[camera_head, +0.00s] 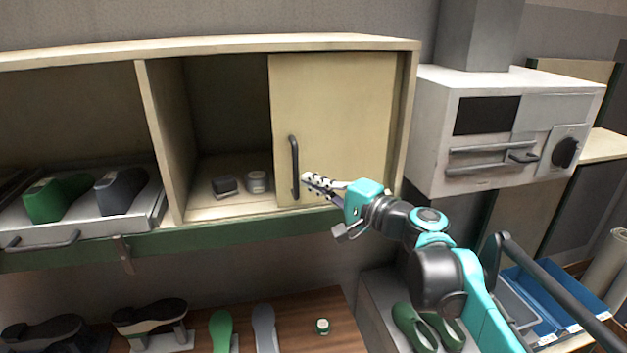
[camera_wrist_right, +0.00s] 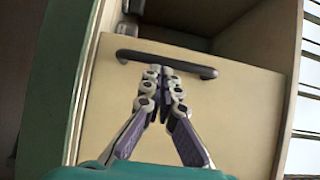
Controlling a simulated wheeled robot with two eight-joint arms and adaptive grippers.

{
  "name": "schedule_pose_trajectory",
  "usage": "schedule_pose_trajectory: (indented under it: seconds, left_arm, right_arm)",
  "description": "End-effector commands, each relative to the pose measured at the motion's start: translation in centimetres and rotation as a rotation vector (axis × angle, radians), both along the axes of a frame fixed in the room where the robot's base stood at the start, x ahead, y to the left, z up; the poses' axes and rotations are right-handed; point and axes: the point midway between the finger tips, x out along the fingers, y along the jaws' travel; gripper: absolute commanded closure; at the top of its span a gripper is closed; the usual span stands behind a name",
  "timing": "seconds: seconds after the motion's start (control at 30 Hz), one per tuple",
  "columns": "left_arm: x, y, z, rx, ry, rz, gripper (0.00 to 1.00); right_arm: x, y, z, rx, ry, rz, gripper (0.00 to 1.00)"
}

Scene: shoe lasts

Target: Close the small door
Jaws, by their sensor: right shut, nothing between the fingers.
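The small door (camera_head: 335,115) is a pale wooden panel at the right part of the cabinet, with a dark vertical bar handle (camera_head: 294,167) near its left edge. The cabinet compartment (camera_head: 225,100) to the left of the door is open to view. My right gripper (camera_head: 306,183) is shut and empty, its fingertips beside the lower part of the handle, on its right. In the right wrist view the door (camera_wrist_right: 225,115) fills the middle, and the fingertips (camera_wrist_right: 160,72) lie just short of the handle (camera_wrist_right: 205,70); whether they touch it I cannot tell. My left gripper is not in view.
A dark box (camera_head: 223,185) and a small jar (camera_head: 257,181) stand inside the open compartment. A tray (camera_head: 90,230) with green and grey lasts is at the left. A grey oven-like unit (camera_head: 505,125) stands right of the cabinet. Lasts lie on the wooden bench (camera_head: 290,315) below.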

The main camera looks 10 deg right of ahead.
Motion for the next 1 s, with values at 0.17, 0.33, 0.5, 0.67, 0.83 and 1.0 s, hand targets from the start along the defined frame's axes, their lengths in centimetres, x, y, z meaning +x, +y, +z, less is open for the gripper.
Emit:
schedule_pose_trajectory:
  seconds: [0.17, 0.33, 0.5, 0.67, 0.83, 1.0]
  left_arm:
    - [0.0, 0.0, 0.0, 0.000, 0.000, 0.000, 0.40]
    - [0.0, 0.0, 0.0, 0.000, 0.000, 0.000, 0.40]
    - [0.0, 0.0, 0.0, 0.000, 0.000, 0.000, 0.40]
    - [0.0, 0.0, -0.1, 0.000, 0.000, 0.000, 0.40]
    - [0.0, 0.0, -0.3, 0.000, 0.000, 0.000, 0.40]
    - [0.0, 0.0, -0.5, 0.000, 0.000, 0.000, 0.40]
  right_arm:
    - [0.0, 0.0, 0.0, 0.000, 0.000, 0.000, 1.00]
    - [0.0, 0.4, 0.0, 0.000, 0.000, 0.002, 1.00]
    - [-0.2, 2.7, 0.0, 0.000, 0.000, 0.005, 1.00]
    - [-0.4, 6.8, 0.0, 0.000, 0.000, 0.009, 1.00]
    - [-0.6, 12.0, -0.1, 0.000, 0.000, 0.010, 1.00]
    - [-0.7, 16.5, -0.1, 0.000, 0.000, 0.008, 1.00]
